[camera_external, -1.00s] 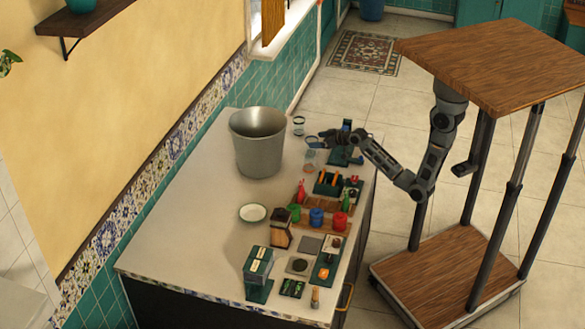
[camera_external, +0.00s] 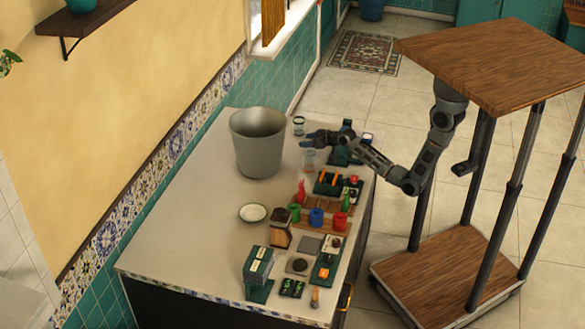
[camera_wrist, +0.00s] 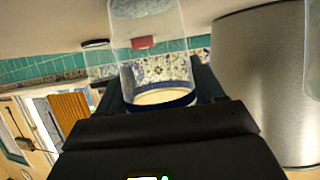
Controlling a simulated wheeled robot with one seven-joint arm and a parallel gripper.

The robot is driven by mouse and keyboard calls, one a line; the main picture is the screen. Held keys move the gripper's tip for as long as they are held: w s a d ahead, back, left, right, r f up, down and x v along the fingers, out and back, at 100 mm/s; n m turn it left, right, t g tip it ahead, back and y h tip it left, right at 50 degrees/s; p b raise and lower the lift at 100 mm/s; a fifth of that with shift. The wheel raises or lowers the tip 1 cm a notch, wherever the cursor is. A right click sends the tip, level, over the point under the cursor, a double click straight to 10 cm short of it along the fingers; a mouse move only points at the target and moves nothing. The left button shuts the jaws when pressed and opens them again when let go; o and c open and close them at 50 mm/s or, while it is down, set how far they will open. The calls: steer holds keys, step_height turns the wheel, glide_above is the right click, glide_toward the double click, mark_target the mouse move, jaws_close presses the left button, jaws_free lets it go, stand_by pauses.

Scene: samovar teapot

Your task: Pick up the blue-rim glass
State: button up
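The blue-rim glass (camera_wrist: 160,97) is clear, with a dark blue band at its rim. In the wrist view it stands between the two fingers of my gripper (camera_wrist: 160,85), with its rim close to the palm. The fingers flank the glass with little room on each side. I cannot make out firm contact. In the external view my gripper (camera_external: 318,136) is low over the far end of the counter and covers most of this glass.
A large grey bucket (camera_external: 257,142) stands left of my gripper. A dark-rimmed glass (camera_external: 299,125) stands beyond, and a clear glass (camera_external: 308,158) on the near side. Several small items crowd the counter's right side. The counter (camera_external: 190,220) is clear at left.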

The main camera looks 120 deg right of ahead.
steer(key=c, duration=0.6)
